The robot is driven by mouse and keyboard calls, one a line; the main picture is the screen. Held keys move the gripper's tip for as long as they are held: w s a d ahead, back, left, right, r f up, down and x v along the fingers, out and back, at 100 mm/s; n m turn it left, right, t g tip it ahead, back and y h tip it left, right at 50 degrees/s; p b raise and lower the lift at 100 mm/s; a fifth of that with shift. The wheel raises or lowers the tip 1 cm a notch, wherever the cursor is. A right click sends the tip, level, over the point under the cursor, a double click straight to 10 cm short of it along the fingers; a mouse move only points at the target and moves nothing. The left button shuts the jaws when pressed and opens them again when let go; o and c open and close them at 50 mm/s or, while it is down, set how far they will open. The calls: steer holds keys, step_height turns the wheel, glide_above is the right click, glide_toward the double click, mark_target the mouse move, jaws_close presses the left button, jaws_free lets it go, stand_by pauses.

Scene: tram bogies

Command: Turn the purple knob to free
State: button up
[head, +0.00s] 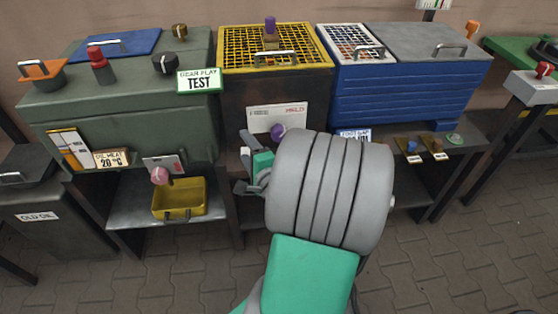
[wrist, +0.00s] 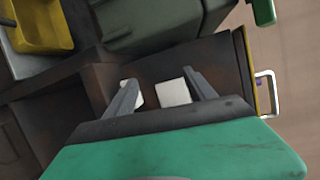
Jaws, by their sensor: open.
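A purple knob (head: 277,131) sits on a white plate (head: 262,118) on the dark front of the middle cabinet. The plate shows red lettering that seems to read HELD. My gripper (head: 244,163) is open and empty, just left of and below that knob, apart from it in the picture. My grey wrist partly covers the cabinet front close by. In the wrist view my gripper (wrist: 160,80) has its two fingers spread with nothing between them. I cannot make out the knob on its plate there.
A second purple piece (head: 270,24) stands on the yellow grate (head: 235,45) above. At left are a green tank (head: 120,105), a pink knob (head: 159,176) and a yellow tray (head: 180,212). A blue bin (head: 400,95) stands right. The paved floor at lower right is clear.

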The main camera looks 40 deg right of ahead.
mark_target(279, 136)
steer(key=s+d+f+m+g+h, duration=0.1)
steer(key=s+d+f+m+h, duration=0.1)
steer(key=s+d+m+h, duration=0.5)
steer(key=shift+y, duration=0.6)
steer(key=p+x, duration=0.1)
steer(key=x, duration=0.7)
steer(key=shift+r, duration=0.2)
steer(key=shift+w+d+f+p, duration=0.15)
steer(key=shift+w+d+p, duration=0.2)
steer(key=shift+w, duration=0.15)
steer(key=c, duration=1.4)
